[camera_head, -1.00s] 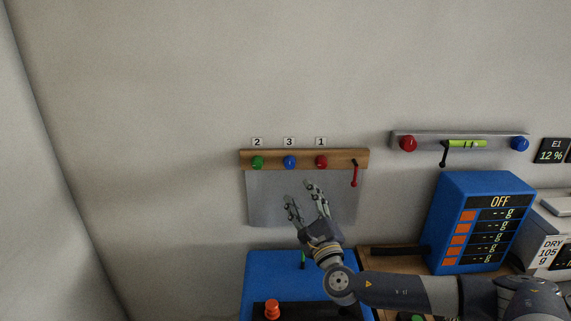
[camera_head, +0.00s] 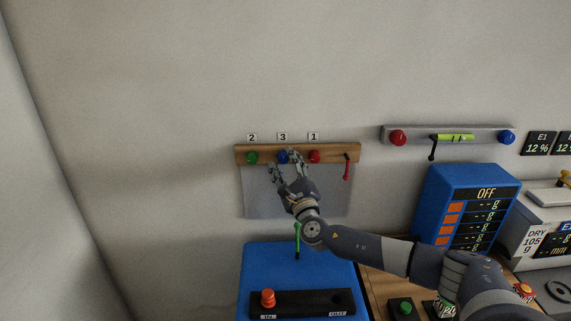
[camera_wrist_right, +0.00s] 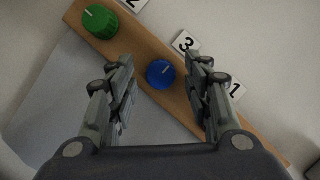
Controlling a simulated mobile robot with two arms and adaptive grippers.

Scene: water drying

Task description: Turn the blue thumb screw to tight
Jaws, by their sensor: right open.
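The blue thumb screw (camera_head: 283,157) sits on a wooden rail (camera_head: 333,150) on the wall, under the label 3, between a green screw (camera_head: 251,158) and a red screw (camera_head: 314,156). In the right wrist view the blue screw (camera_wrist_right: 161,74) shows a pale line pointing up and right. My right gripper (camera_head: 284,160) is open at the rail. Its two fingers stand on either side of the blue screw in the right wrist view (camera_wrist_right: 160,72), with a gap on both sides. Nothing is held. My left gripper is not in view.
A red lever (camera_head: 347,168) hangs at the rail's right end. A grey plate (camera_head: 256,193) is below the rail. A blue box (camera_head: 262,258) with an orange knob (camera_head: 268,298) stands below. A grey rail (camera_head: 482,131) with red and blue knobs is at right.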

